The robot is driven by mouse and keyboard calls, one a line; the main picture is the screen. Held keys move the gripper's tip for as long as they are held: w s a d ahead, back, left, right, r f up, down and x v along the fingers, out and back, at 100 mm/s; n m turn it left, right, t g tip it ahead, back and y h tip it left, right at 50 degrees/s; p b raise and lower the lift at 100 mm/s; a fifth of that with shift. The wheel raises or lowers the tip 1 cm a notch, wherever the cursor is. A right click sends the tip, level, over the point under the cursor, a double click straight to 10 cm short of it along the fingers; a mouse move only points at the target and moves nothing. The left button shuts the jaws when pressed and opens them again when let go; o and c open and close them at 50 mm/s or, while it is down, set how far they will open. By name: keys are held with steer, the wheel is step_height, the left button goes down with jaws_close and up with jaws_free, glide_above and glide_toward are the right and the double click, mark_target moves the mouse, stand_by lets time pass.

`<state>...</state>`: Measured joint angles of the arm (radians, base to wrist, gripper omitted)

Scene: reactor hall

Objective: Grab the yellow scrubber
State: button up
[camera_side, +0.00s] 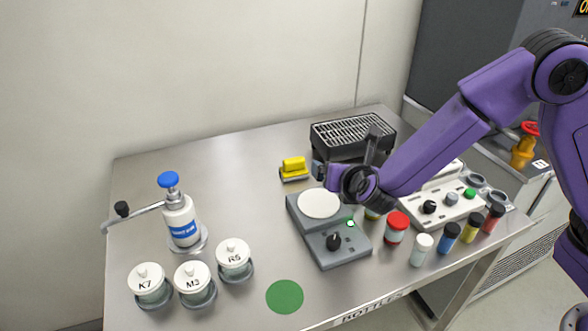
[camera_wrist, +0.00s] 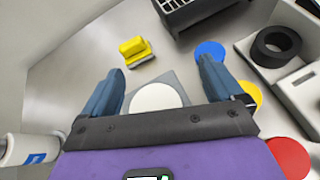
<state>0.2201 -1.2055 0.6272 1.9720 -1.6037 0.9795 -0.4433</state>
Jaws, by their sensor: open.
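The yellow scrubber (camera_side: 294,167) sits on the metal table near its back, left of the black grill-topped box. It has a yellow handle over a grey base. In the wrist view the scrubber (camera_wrist: 134,49) lies ahead of my gripper, beyond the left finger and apart from it. My gripper (camera_wrist: 158,80) is open with nothing between its two blue fingers. In the side view my gripper (camera_side: 318,174) is to the right of the scrubber, near the grey plate device, and its fingers are partly hidden by the arm.
A grey device with a white round plate (camera_side: 319,203) stands in front of the scrubber. The black grill-topped box (camera_side: 352,133) is to its right. Capped bottles such as the red-lidded one (camera_side: 397,222) stand at front right. A blue-topped dispenser (camera_side: 181,215) is left. Table left of the scrubber is clear.

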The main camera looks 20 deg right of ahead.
mark_target(294, 159)
steer(key=w+a+n, duration=0.1)
steer(key=a+f+n+t+y, duration=0.1)
steer(key=a, duration=0.1)
steer(key=w+a+f+n, duration=0.1)
steer(key=shift+w+a, duration=0.15)
steer(key=shift+w, duration=0.2)
steer(key=shift+w+a+f+n+t+y, duration=0.1)
steer(key=shift+w+f+n+t+y, duration=0.05)
steer(key=shift+w+n+t+y, duration=0.15)
steer(key=x, duration=1.6)
steer(key=shift+w+f, duration=0.2)
steer(key=shift+w, duration=0.15)
steer(key=c, duration=1.1)
steer(key=shift+o, duration=0.2)
